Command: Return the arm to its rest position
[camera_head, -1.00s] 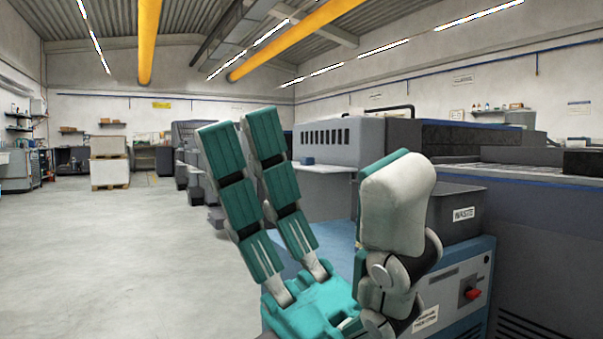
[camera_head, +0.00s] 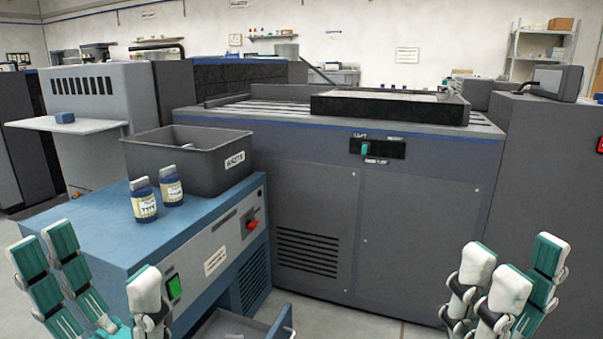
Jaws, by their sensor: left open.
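My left gripper (camera_head: 98,262) is at the bottom left, in front of the blue cabinet. Its teal-padded fingers point up and stand well apart from the opposing finger, open with nothing between them. My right gripper (camera_head: 522,262) is at the bottom right, in front of the grey machine. Its fingers also point up and stand apart, with nothing seen between them. The lower parts of both grippers and most of both arms are cut off by the frame.
The blue cabinet (camera_head: 110,215) carries a grey waste bin (camera_head: 185,165) and two labelled bottles (camera_head: 144,207) (camera_head: 171,190). A drawer (camera_head: 235,325) is pulled out below. The large grey machine (camera_head: 400,230) fills the middle. Some floor shows between the grippers.

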